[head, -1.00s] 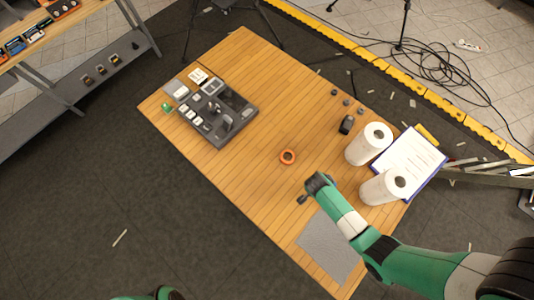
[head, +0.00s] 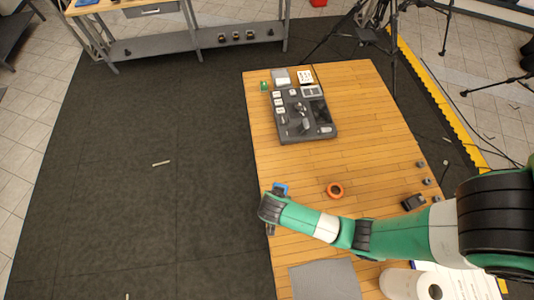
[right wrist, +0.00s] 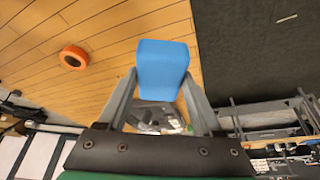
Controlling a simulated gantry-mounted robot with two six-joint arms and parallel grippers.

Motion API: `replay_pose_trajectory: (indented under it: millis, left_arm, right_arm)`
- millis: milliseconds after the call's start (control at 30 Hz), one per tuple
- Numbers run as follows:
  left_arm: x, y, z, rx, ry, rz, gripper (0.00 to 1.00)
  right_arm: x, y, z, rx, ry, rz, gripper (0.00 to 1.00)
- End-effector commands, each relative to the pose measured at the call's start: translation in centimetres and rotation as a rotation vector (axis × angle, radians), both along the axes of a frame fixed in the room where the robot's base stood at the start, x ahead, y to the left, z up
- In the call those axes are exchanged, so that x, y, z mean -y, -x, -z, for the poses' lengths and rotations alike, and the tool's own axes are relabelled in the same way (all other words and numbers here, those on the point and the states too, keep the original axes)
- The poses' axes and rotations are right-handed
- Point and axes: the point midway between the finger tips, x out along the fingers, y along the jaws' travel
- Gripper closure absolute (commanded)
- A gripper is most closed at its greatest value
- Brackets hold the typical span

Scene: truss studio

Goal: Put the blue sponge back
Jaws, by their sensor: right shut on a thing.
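The blue sponge (right wrist: 163,66) is clamped between the fingers of my right gripper (right wrist: 160,92) in the right wrist view. In the head view only a small piece of the sponge (head: 280,188) shows past the gripper, near the left edge of the wooden table (head: 370,150). My left gripper is not in view. A dark grey organiser tray (head: 318,117) with several items in it sits at the far end of the table, beyond the gripper.
An orange ring (head: 335,190) lies right of my gripper. A grey mat (head: 325,280) lies at the near end. A paper roll (head: 403,284) and small dark objects are at the right. A workbench (head: 200,38) stands at the back left. The table between gripper and tray is clear.

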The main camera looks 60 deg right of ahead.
Motion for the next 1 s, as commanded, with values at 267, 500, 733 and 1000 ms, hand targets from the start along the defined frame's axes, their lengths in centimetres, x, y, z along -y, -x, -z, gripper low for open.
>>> replay_pose_trajectory:
  millis: [267,500,733,1000]
  left_arm:
    - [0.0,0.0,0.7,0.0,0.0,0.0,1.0]
    - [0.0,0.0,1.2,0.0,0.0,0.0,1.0]
    - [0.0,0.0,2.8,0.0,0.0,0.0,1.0]
    - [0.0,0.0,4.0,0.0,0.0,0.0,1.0]
  right_arm:
    - [-1.3,-0.2,0.8,0.0,0.0,-0.049,0.85]
    - [3.3,-1.2,3.0,-0.001,0.0,-0.037,0.85]
    - [9.0,-2.6,7.2,-0.003,0.0,-0.042,0.85]
    - [11.7,-3.5,10.2,0.001,0.0,-0.048,0.85]
